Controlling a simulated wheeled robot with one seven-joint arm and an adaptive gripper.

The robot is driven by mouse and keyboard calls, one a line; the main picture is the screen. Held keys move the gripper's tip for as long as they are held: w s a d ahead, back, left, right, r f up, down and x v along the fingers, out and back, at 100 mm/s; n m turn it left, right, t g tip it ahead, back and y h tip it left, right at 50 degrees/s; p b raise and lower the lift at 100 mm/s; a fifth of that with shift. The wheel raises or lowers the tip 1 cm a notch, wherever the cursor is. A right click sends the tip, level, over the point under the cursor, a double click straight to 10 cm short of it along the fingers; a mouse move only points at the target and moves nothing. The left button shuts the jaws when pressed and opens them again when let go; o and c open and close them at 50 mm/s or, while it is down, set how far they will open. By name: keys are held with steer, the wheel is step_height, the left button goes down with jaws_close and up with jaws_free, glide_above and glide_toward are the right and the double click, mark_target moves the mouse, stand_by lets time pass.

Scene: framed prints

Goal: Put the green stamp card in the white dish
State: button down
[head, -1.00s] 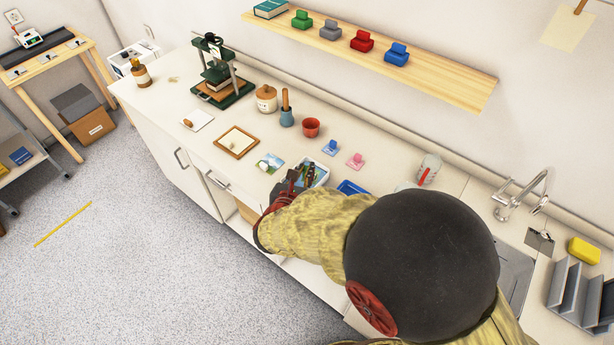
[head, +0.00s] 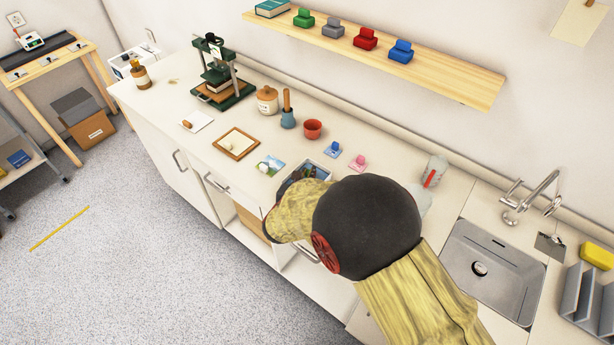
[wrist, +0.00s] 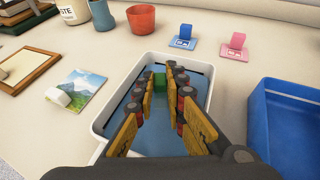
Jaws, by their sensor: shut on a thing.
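My gripper (wrist: 160,92) shows in the wrist view, its yellow-padded fingers reaching over the white dish (wrist: 101,128). It is shut on the green stamp card, whose green block (wrist: 159,79) shows between the fingertips, against the dish's blue inside. The card part under the block cannot be made out, nor whether it touches the dish's bottom.
A blue tray (wrist: 288,110) stands right of the dish. A landscape card with a white block (wrist: 76,92) lies left. Blue (wrist: 184,38) and pink (wrist: 233,46) stamp cards and a red pot (wrist: 142,19) stand behind. The sink (head: 490,270) is farther right.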

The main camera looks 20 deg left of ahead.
steer(key=shift+r, duration=0.1)
steer(key=c, duration=1.8)
jaws_free()
steer(key=shift+c, duration=0.2)
steer(key=shift+r, duration=0.1)
steer(key=p+v, duration=0.2)
steer(key=v, duration=1)
steer(key=shift+s+p, duration=0.1)
steer(key=shift+p, duration=0.3)
